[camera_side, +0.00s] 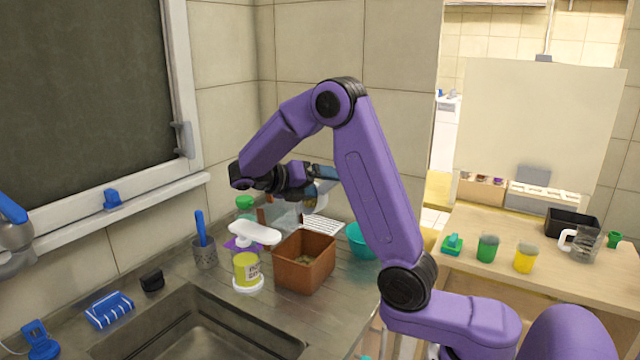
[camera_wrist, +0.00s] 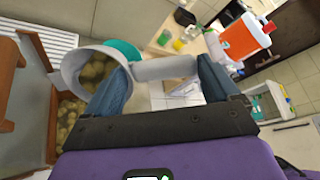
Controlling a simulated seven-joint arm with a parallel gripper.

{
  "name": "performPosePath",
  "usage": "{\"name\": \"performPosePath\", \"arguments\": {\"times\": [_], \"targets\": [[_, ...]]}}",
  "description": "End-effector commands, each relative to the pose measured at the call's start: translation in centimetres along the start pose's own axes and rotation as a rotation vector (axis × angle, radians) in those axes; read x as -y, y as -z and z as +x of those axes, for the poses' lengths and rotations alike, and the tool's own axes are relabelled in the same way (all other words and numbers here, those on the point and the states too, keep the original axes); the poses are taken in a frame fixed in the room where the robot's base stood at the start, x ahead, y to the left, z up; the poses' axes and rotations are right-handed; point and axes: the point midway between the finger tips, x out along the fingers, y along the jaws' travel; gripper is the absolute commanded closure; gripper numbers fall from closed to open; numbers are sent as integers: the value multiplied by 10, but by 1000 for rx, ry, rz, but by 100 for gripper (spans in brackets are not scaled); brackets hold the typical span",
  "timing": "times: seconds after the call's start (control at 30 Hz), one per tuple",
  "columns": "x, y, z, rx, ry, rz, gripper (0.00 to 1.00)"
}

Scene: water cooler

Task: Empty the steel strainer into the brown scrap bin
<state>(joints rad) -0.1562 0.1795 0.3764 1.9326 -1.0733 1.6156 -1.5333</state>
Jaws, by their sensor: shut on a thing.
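My gripper (camera_wrist: 164,80) is shut on the handle of the steel strainer (camera_wrist: 70,72). The strainer's round bowl is to the left of the fingers in the wrist view, tilted, with yellow-brown lumps (camera_wrist: 96,70) inside. The brown scrap bin (camera_side: 305,275) stands open on the counter, beside the sink. In the wrist view, similar lumps (camera_wrist: 68,112) show below the strainer, inside the bin as far as I can tell.
The sink (camera_side: 200,335) lies in front. An orange cooler (camera_wrist: 243,38) shows in the wrist view.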

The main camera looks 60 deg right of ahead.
Motion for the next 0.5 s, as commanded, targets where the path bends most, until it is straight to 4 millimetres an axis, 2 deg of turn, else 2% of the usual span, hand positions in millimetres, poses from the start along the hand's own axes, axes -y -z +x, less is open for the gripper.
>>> {"name": "performPosePath", "arguments": {"times": [0.5], "targets": [[-2, 2, -5, 41, 37, -1, 56]]}}
